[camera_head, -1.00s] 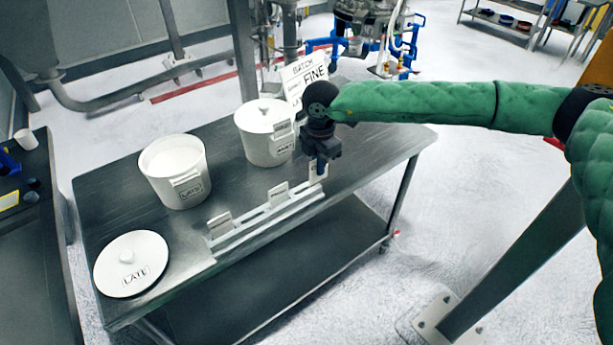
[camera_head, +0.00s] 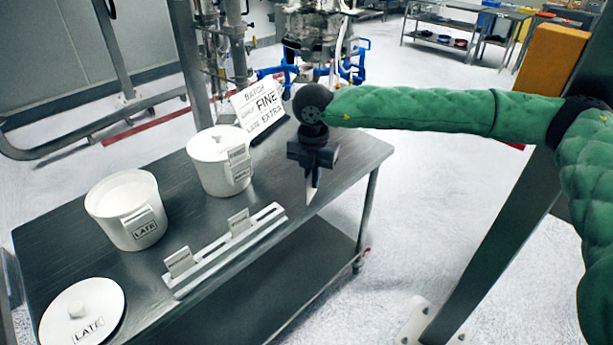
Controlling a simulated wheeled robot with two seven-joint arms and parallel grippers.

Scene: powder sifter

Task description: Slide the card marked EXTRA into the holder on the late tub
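The late tub (camera_head: 127,218) is a white open tub marked LATE at the left of the table, with its card holder (camera_head: 141,222) on the front. My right gripper (camera_head: 313,172) is shut on a white card (camera_head: 313,191), seen nearly edge-on; its marking cannot be read. The card hangs below the fingers, just right of the white card rack (camera_head: 225,250) and apart from it. The rack holds two other cards, one near its left end (camera_head: 180,262) and one near its middle (camera_head: 238,222), markings not legible. My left gripper is out of view.
A lidded white tub (camera_head: 217,172) with a card on its front stands behind the rack. A sign (camera_head: 259,109) reads BATCH, FINE and LATE EXTRA. The lid marked LATE (camera_head: 82,312) lies at the table's front left. The dark table (camera_head: 345,160) is bare at the right.

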